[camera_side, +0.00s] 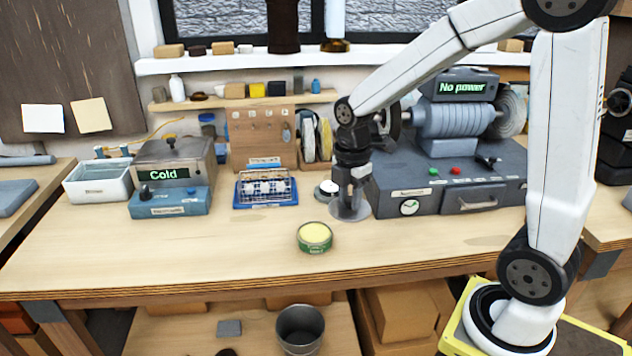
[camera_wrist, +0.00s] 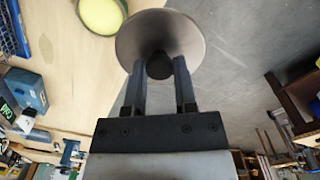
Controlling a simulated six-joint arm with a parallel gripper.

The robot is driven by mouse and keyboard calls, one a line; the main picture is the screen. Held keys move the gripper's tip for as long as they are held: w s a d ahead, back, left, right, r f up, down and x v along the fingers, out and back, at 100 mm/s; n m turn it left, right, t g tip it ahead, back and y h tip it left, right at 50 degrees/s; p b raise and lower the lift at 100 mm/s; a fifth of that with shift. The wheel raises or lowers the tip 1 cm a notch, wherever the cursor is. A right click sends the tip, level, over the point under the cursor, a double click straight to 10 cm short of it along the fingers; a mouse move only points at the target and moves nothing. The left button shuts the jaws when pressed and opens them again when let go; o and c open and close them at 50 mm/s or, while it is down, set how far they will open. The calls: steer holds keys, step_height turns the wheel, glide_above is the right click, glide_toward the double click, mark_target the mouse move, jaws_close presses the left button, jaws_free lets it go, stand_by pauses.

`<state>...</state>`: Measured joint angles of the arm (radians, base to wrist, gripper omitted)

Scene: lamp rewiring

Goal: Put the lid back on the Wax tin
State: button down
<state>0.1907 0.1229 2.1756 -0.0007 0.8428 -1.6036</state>
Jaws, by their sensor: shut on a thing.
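The Wax tin (camera_side: 314,238) is a small round green tin with its pale yellow wax bare on top. It stands on the bench in front of my gripper, and part of it shows at the top of the wrist view (camera_wrist: 101,12). In the wrist view the lid (camera_wrist: 135,38) spreads beyond my fingertips (camera_wrist: 159,65). The lid is behind and right of the tin, apart from it. I cannot tell whether the lid touches the bench.
A grey machine (camera_side: 440,190) marked "No power" stands close on the right. A small round white-and-dark item (camera_side: 327,191) is just behind the lid. A blue rack (camera_side: 266,190) and a "Cold" unit (camera_side: 170,185) stand left. The bench front (camera_side: 200,262) is clear.

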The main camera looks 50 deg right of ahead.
steer(key=shift+w+d+f, duration=0.25)
steer(key=shift+w+f, duration=1.05)
steer(key=shift+w, duration=0.3)
steer(key=shift+w+d+f, duration=0.2)
steer(key=shift+w+f, duration=1.05)
steer(key=shift+w, duration=0.4)
steer(key=shift+w+d+f, duration=0.25)
steer(key=shift+w+f, duration=1.05)
steer(key=shift+w, duration=0.3)
steer(key=shift+w+f, duration=0.15)
steer(key=shift+f, duration=0.05)
steer(key=shift+w+f, duration=0.1)
steer(key=shift+f, duration=1.55)
steer(key=shift+f, duration=0.45)
